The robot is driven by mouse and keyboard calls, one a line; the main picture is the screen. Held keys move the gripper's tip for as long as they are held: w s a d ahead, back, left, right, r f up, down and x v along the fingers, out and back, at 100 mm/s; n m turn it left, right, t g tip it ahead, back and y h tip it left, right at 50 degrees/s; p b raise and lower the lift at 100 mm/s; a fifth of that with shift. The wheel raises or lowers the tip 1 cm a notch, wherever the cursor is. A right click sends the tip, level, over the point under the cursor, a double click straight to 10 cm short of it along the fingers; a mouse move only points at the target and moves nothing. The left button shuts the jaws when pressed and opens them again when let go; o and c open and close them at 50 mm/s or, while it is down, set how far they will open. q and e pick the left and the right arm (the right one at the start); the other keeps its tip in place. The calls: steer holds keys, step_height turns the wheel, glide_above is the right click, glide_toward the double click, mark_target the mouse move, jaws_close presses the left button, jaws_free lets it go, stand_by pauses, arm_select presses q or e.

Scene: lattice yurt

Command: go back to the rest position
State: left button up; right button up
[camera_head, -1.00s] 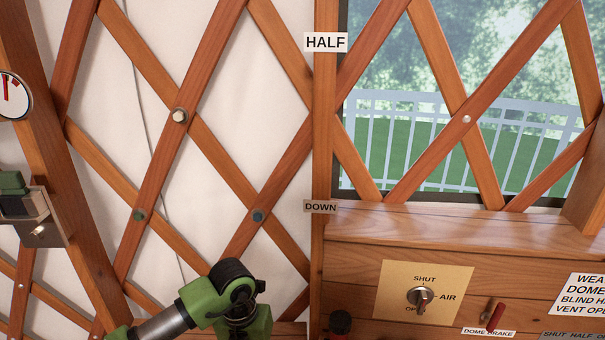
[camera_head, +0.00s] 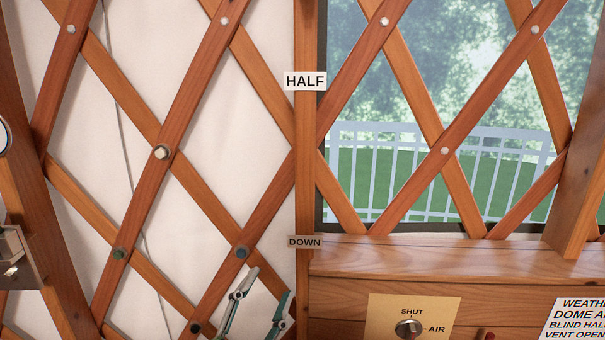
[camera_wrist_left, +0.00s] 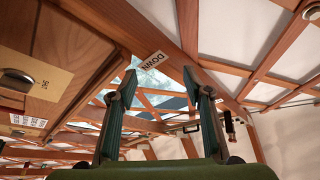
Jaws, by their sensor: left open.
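My left gripper (camera_head: 267,283) shows at the bottom of the head view, in front of the lattice wall and left of the wooden post. Its two thin fingers point up and stand apart, open and empty. In the left wrist view my left gripper (camera_wrist_left: 159,72) also has its dark green fingers spread, with nothing between them. The post's DOWN label (camera_wrist_left: 153,60) shows beyond the gap there. My right gripper is in neither view.
The wooden post bears a HALF label (camera_head: 305,81) and the DOWN label (camera_head: 305,242). An air knob (camera_head: 408,328) sits on a tan plate at the lower right. A railing (camera_head: 400,170) shows through the window. A box-like fitting (camera_head: 14,255) is at the left edge.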

arm_select(q)
steer(key=s+a+f+n+g+y, duration=0.3)
steer(key=a+f+n+g+y, duration=0.15)
steer(key=a+f, duration=0.35)
steer(key=s+a+f+n+g+y, duration=0.3)
steer(key=a+f+n+y, duration=0.25)
steer(key=f, duration=0.55)
steer(key=s+f+n+g+h, duration=0.1)
steer(key=s+f+g, duration=0.45)
steer(key=s, duration=0.55)
steer(key=s+f+g+h, duration=0.1)
steer(key=s+f+g, duration=0.3)
steer(key=s+f, duration=0.45)
steer(key=s+f+g, duration=0.1)
steer(key=s+f, duration=0.1)
steer(key=f, duration=1.1)
steer(key=s+f, duration=0.2)
steer(key=f, duration=1.1)
steer(key=s+a+f, duration=0.1)
steer(key=s+f, duration=0.6)
steer(key=s, duration=0.1)
steer(key=s+a+f+g, duration=0.1)
steer(key=s+a+f, duration=0.1)
steer(key=s+f, duration=0.6)
steer(key=shift+s+a, duration=0.25)
steer(key=shift+a, duration=0.05)
steer(key=shift+f, duration=0.1)
